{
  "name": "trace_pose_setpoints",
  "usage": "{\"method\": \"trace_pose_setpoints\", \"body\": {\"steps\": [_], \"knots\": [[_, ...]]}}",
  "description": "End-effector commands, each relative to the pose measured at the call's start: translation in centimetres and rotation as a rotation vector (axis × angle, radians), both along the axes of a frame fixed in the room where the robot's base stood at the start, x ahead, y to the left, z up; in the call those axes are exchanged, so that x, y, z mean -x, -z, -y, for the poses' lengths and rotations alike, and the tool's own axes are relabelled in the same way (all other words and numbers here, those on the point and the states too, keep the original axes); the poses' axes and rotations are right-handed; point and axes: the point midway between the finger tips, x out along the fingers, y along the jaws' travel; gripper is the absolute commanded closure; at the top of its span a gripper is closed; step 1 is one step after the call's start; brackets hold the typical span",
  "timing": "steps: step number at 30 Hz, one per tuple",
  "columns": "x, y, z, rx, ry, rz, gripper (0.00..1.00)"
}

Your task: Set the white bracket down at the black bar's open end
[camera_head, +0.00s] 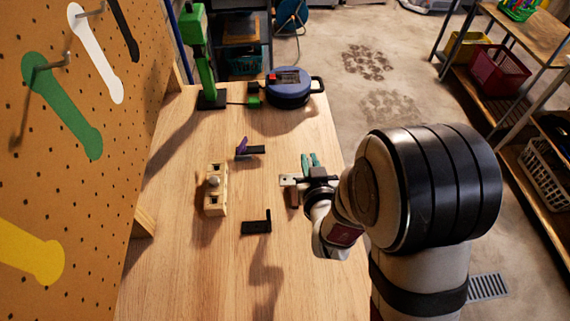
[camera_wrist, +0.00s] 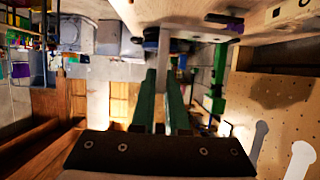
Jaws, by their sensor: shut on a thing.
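The white bracket (camera_head: 288,181) is a small pale piece beside my gripper (camera_head: 308,162), whose green fingers show in the head view. In the wrist view my gripper (camera_wrist: 162,78) is shut on a pale strip of the bracket (camera_wrist: 164,46) between its fingertips. The rest of the bracket is partly hidden. A black bar (camera_head: 256,150) lies flat left of my gripper, with a purple upright piece (camera_head: 241,146) at its left end and its right end bare. A second black bar (camera_head: 254,228) lies nearer, with a black upright at its right end.
A pale wooden block (camera_head: 215,190) with dark openings stands left of the bars. A green stand (camera_head: 196,50) and a blue round device (camera_head: 289,88) are at the table's far end. A pegboard (camera_head: 60,150) borders the left. The wooden table (camera_head: 190,275) is clear in front.

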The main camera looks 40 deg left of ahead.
Motion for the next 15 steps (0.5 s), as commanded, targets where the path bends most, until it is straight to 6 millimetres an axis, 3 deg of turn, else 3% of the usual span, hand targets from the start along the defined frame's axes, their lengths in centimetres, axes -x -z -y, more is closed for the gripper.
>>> {"method": "trace_pose_setpoints", "body": {"steps": [7,10,15], "knots": [[-0.8,-1.0,1.4,-0.001,0.008,0.001,1.0],[-2.2,-2.0,2.7,-0.005,0.051,0.003,1.0],[-6.3,-5.7,8.3,-0.011,0.206,0.006,1.0]]}}
